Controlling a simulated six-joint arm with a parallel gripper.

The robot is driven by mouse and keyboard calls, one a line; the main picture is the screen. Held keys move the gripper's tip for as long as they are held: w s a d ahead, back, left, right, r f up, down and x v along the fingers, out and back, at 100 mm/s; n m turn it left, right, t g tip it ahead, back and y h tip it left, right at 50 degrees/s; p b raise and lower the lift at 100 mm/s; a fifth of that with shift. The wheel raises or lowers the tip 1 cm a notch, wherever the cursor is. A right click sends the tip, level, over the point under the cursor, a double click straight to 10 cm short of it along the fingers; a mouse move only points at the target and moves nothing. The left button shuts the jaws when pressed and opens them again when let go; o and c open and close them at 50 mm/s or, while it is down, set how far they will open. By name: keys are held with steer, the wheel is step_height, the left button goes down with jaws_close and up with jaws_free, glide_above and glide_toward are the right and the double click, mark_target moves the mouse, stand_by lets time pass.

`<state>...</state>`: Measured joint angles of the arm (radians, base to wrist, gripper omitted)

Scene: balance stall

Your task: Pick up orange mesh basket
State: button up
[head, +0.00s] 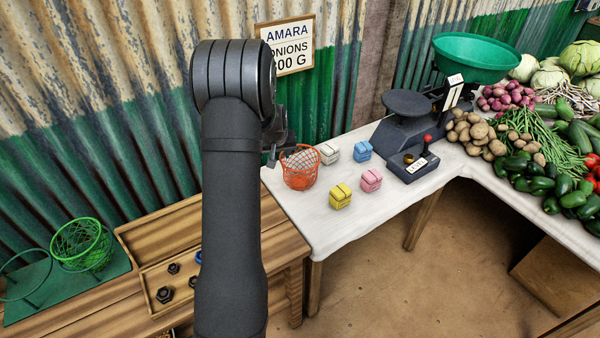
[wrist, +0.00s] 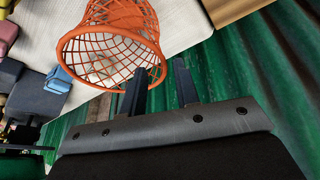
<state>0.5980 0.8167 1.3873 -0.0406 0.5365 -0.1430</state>
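The orange mesh basket (head: 299,170) stands upright on the left end of the white-covered table. It also shows in the wrist view (wrist: 112,42), its open rim facing the camera. My gripper (wrist: 161,66) is open, with its two dark fingers apart. In the wrist view, the right side of the basket's rim appears between the fingers, the left finger overlapping the basket's opening. I cannot tell whether either finger touches the mesh. In the head view, my gripper (head: 273,153) is at the basket's left rim, partly hidden behind my arm.
White (head: 328,152), blue (head: 362,150), pink (head: 371,180) and yellow (head: 340,196) blocks stand right of the basket. A balance scale (head: 408,135) with a green pan (head: 474,58) is farther right. A wooden tray (head: 152,300) and green wire basket (head: 82,245) are at lower left. Corrugated wall stands close behind.

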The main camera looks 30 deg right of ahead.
steer(key=shift+x, duration=2.65)
steer(key=shift+w+d+r, duration=0.1)
steer(key=shift+d+r, duration=0.05)
steer(key=shift+c, duration=0.2)
jaws_close()
